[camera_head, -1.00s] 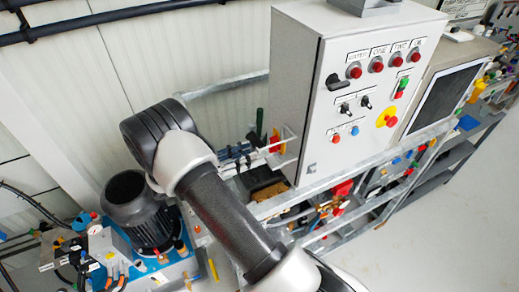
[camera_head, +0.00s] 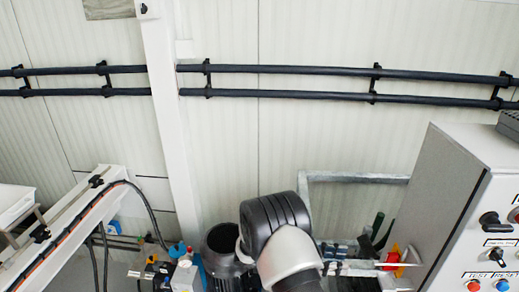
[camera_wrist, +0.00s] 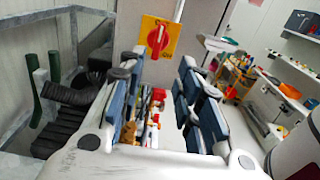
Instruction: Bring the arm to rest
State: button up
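My gripper (camera_wrist: 160,75) shows in the wrist view with its two dark blue fingers apart. Nothing is held between them; the gap shows only background. A red rotary switch (camera_wrist: 156,40) on a yellow plate lies beyond the fingertips, on a grey cabinet side. I cannot tell how far off it is. In the head view my arm shows only in part at the bottom middle, and my gripper is outside that picture.
In the head view a grey control cabinet (camera_head: 445,205) stands at right and a dark motor (camera_head: 222,247) is left of my arm. Black pipes (camera_head: 290,70) run along the wall. In the wrist view green handles (camera_wrist: 35,90) are at left and shelves (camera_wrist: 290,95) at right.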

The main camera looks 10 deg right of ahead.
jog(key=s+a+r+m+y+b, duration=0.1)
jog(key=s+r+m+y+b, duration=0.25)
jog(key=s, duration=0.25)
jog(key=s+a+r+m+y+b, duration=0.2)
jog(key=s+r+m+y, duration=0.1)
jog(key=s+m+y, duration=0.15)
jog(key=s+a+m+t+y+b, duration=0.5)
jog(key=s+a+m+t+y, duration=0.2)
jog(key=s+a+t+y, duration=0.2)
jog(key=s+a, duration=0.2)
jog(key=s, duration=0.1)
jog(key=shift+a+f, duration=0.2)
jog(key=shift+a, duration=0.15)
jog(key=shift+d, duration=0.1)
